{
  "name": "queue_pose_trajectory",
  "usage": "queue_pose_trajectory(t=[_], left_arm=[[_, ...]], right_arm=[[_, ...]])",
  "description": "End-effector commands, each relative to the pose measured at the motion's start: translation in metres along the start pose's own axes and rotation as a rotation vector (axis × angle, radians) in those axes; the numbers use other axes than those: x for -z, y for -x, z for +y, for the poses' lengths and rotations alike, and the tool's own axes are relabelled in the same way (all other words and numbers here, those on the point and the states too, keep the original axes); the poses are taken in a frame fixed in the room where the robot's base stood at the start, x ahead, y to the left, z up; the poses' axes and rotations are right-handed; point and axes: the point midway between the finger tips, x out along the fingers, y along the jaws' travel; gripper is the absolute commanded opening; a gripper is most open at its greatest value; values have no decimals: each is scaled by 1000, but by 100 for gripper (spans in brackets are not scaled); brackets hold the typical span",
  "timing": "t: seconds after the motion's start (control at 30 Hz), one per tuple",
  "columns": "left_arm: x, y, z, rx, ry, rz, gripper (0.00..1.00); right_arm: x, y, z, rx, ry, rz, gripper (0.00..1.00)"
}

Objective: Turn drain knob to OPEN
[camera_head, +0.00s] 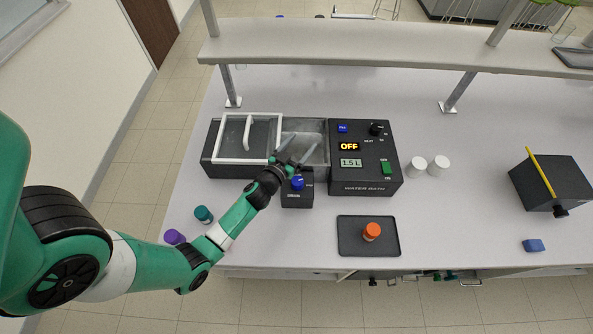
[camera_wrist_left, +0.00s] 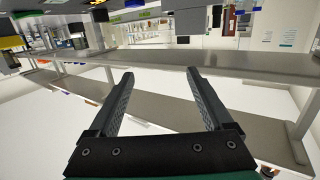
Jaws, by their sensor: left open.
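The blue knob (camera_head: 298,183) sits on a small dark block (camera_head: 297,200) at the front of the water bath; I take it for the drain knob. Its pointer and the block's small lettering are too small to read. My left gripper (camera_head: 294,157) is open and empty, its fingers pointing away over the front of the bath basin, above and just behind the knob. Part of the wrist is beside the knob in the picture; I cannot tell any contact. The left wrist view shows both fingers (camera_wrist_left: 158,105) spread with nothing between them. My right gripper is not in view.
The water bath panel (camera_head: 365,165) shows OFF and 1.5 L. A white-framed lid (camera_head: 222,140) covers the bath's left part. A black tray (camera_head: 352,245) holds an orange-capped jar (camera_head: 371,231). Two white-capped jars (camera_head: 428,165) stand right. A shelf (camera_head: 400,52) spans the back.

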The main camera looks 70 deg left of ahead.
Motion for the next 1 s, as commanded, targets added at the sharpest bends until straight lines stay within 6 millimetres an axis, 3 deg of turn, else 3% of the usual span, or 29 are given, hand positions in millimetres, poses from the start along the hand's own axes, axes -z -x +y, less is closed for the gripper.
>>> queue_pose_trajectory(t=[0.03,0.2,0.3,0.4,0.67,0.9,1.0], left_arm=[[6,17,7,37,24,-90,84],[-30,82,26,118,67,-451,84],[-46,114,36,119,64,-599,84],[-55,131,40,117,59,-673,84],[-68,125,39,121,60,-685,84],[-104,87,34,123,62,-682,84],[-114,71,32,123,60,-685,84]], right_arm=[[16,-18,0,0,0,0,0],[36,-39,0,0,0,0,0],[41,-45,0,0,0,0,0],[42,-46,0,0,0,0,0],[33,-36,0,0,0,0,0],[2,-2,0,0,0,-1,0],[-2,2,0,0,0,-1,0]])
